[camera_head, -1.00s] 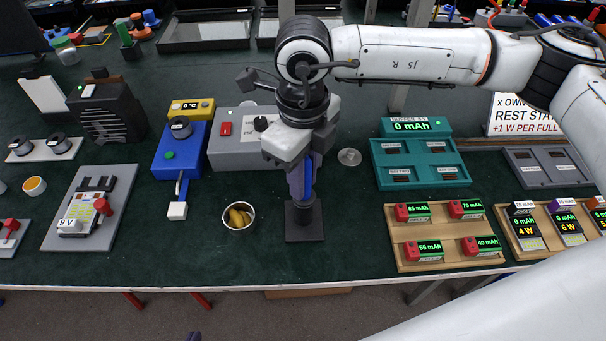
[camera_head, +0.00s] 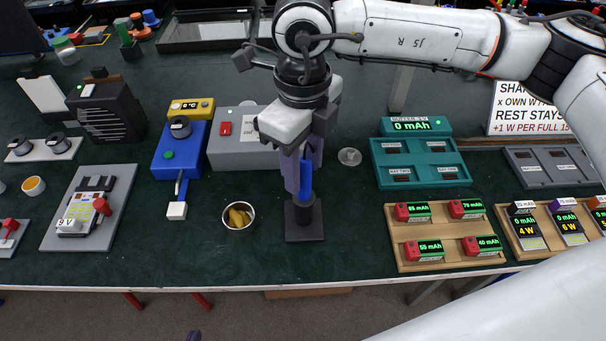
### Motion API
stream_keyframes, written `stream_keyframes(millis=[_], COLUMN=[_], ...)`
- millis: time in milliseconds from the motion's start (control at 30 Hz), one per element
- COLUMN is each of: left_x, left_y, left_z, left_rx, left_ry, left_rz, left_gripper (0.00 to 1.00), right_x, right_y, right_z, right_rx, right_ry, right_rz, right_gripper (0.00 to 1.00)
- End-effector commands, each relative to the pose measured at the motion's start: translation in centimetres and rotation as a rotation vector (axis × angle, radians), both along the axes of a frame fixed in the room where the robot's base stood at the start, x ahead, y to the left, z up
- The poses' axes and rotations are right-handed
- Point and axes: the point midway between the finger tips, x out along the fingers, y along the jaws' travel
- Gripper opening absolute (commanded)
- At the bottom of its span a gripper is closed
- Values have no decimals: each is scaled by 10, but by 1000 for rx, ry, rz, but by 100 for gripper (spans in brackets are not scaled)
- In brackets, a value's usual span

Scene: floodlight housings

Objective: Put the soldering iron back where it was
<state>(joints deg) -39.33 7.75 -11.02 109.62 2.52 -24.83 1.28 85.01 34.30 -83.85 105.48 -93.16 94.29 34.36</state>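The soldering iron's blue handle (camera_head: 306,180) stands upright in the dark stand (camera_head: 304,229) near the front middle of the bench; its lower end is hidden in the stand's collar. My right gripper (camera_head: 302,188) points down from above, with its purple fingers on either side of the handle. The fingers look apart from the handle, though the upper part of the iron is hidden by the gripper. Only a small purple tip of my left gripper (camera_head: 193,337) shows at the bottom edge, so its opening cannot be seen.
Left of the stand are a metal cup (camera_head: 239,215) with yellow pieces and a blue device (camera_head: 180,155) with a lever. A grey box (camera_head: 228,152) stands behind. On the right are a teal battery dock (camera_head: 420,163) and a wooden tray (camera_head: 447,257) of batteries.

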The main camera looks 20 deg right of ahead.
Motion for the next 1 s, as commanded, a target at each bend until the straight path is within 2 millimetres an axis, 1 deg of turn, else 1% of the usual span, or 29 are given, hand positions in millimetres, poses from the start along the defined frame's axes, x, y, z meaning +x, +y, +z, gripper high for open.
stream_keyframes(millis=[33, 200, 300, 400, 500, 600, 1000], left_x=[0, -1, -1, -1, 0, 0, 0], left_y=[0, 0, 0, 0, 0, 0, -1], left_z=[-4, -9, -10, -10, -9, -9, -8], left_rx=[0, 2, 3, 4, 3, 4, 3], left_ry=[2, 7, 9, 7, 5, 4, 3], left_rz=[0, -1, -2, -3, -3, -3, -4], left_gripper=[0, 0, 0, 0, 0, 0, 0], right_x=[1, 1, 0, 1, 0, 0, 0], right_y=[1, 1, 1, 0, 0, 0, 0], right_z=[12, 50, 67, 80, 87, 90, 90], right_rx=[3, 2, 1, 0, 1, 0, 0], right_ry=[-5, -4, -3, -1, 1, 1, 1], right_rz=[0, 0, 1, -1, 0, 0, 0], right_gripper=[38, 38, 38, 38, 38, 38, 38])
